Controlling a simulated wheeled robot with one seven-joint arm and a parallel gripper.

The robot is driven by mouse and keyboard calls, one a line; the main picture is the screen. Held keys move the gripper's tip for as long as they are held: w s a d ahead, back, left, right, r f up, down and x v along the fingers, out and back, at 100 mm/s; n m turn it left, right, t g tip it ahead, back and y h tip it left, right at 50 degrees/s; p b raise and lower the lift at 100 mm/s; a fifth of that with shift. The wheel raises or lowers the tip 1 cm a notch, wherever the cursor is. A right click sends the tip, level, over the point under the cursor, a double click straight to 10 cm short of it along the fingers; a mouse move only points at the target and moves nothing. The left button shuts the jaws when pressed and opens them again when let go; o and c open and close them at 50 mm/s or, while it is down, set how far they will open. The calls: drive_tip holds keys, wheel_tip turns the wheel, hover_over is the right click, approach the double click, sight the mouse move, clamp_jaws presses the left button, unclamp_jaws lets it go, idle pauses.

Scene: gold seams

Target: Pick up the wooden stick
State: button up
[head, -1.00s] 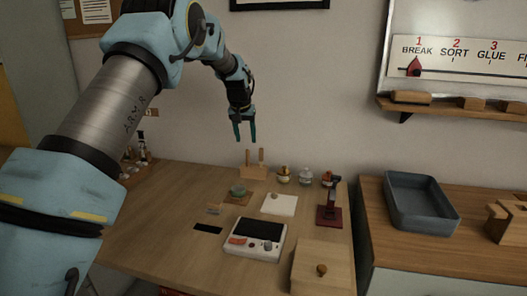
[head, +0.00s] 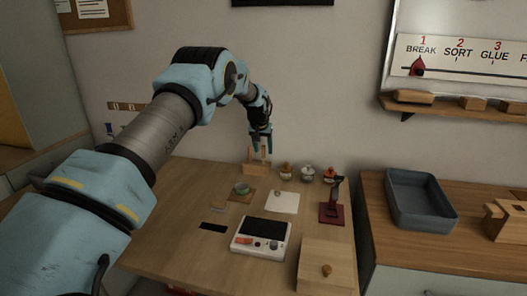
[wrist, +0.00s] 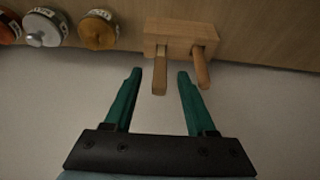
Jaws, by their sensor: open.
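A small wooden block (head: 250,169) stands at the back of the table, with two upright wooden sticks in it. In the wrist view, one stick (wrist: 160,77) looks flat-sided and the other (wrist: 201,68) looks round. My gripper (head: 262,144) is open and empty, pointing down just over the sticks. The round stick shows just outside the right fingertip. I cannot tell whether the fingers touch either stick.
Several small lidded jars (head: 308,173) stand close to the right of the block. A green bowl (head: 242,188), a white sheet (head: 282,203), a dark red-based stand (head: 332,212) and a scale (head: 261,239) are nearer. The wall rises behind.

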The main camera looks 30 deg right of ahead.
drive_tip(key=shift+x, duration=0.85)
clamp_jaws()
